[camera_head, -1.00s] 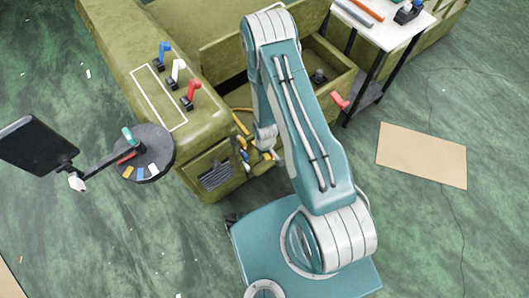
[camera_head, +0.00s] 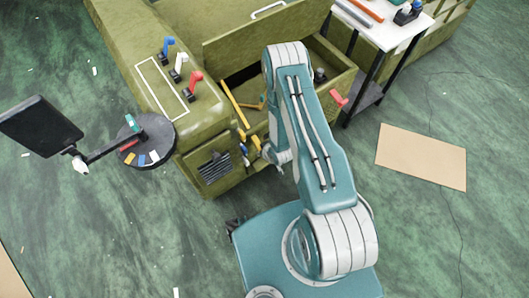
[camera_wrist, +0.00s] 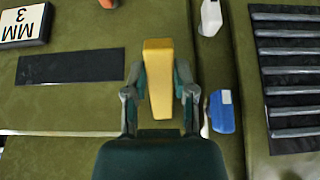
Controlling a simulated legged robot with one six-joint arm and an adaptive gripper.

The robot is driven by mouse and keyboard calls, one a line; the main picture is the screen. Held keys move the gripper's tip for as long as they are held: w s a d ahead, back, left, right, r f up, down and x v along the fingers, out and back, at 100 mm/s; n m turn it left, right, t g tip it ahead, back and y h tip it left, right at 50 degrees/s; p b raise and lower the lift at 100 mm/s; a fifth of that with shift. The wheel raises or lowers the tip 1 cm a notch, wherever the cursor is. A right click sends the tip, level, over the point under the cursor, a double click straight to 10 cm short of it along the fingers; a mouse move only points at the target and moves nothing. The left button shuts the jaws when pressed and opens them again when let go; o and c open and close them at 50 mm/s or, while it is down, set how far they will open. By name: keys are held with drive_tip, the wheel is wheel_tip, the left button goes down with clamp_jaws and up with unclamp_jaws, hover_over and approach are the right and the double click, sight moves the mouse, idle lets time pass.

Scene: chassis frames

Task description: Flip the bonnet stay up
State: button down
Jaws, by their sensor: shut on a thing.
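My gripper (camera_head: 266,148) is low at the front of the olive chassis. In the wrist view my gripper (camera_wrist: 160,92) has one finger on each side of a yellow handle (camera_wrist: 158,70) and is shut on it. A yellow piece, likely this handle, shows beside my gripper in the head view (camera_head: 256,142). A long yellow bar (camera_head: 232,103) slants at the left side of the open bay. I cannot tell which yellow part is the bonnet stay. A blue handle (camera_wrist: 222,112) and a white handle (camera_wrist: 210,17) are close to the held one.
Blue, white and red levers (camera_head: 195,82) stand on the chassis top. A slatted vent (camera_head: 214,168) is left of my gripper. A black disc on an arm (camera_head: 165,130) juts out left. A white table (camera_head: 385,30) stands right. A brown mat (camera_head: 422,157) lies on open floor.

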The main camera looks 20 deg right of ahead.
drive_tip(key=shift+w+a+f+t+y, duration=0.1)
drive_tip(key=shift+w+f+t+y, duration=0.1)
drive_tip(key=shift+f+t, duration=0.4)
drive_tip(key=shift+w+a+f+t+y, duration=0.1)
drive_tip(key=shift+f+t+y, duration=0.1)
drive_tip(key=shift+f+t, duration=0.35)
drive_tip(key=shift+w+a+f+t+y, duration=0.15)
drive_tip(key=shift+w+f+t+y, duration=0.35)
drive_tip(key=shift+t, duration=0.75)
drive_tip(key=shift+w+f, duration=0.15)
drive_tip(key=shift+c, duration=2.2)
unclamp_jaws()
drive_tip(key=shift+w, duration=0.1)
drive_tip(key=v, duration=1.2)
